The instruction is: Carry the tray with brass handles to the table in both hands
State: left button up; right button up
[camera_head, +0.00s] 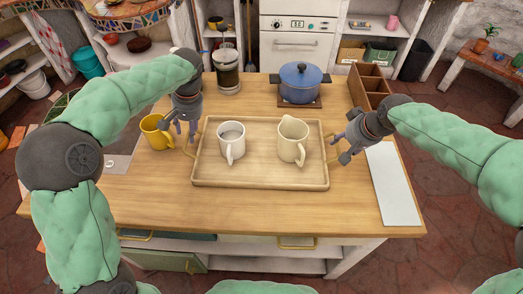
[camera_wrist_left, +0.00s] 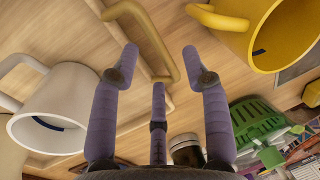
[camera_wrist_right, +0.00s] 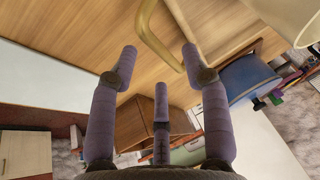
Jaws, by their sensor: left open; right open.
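A brass handle shows at each short end. My left gripper (camera_head: 187,138) is open at the tray's left end; in the left wrist view the left brass handle (camera_wrist_left: 150,35) passes between its fingertips, not gripped. My right gripper (camera_head: 344,152) is open at the right end; in the right wrist view the right brass handle (camera_wrist_right: 152,35) lies between its fingertips, not gripped. Whether any finger touches a handle I cannot tell.
A yellow mug (camera_head: 156,132) stands close left of my left gripper. A blue pot (camera_head: 300,84) and a glass jar (camera_head: 228,72) stand behind the tray. A wooden divided box (camera_head: 369,86) and a white board (camera_head: 391,185) are at the right. The counter in front is clear.

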aim_at(188, 137)
pick_arm(q)
jog(key=shift+a+f, duration=0.2)
jog(key=shift+f, duration=0.85)
jog(key=shift+a+f, duration=0.2)
jog(key=shift+f, duration=0.8)
pick_arm(e)
jog(key=shift+x, duration=2.15)
pick_arm(q)
grip_shut()
pick_arm(e)
grip_shut()
pick_arm(q)
jog(key=shift+r, duration=0.1)
pick_arm(e)
jog(key=shift+r, duration=0.15)
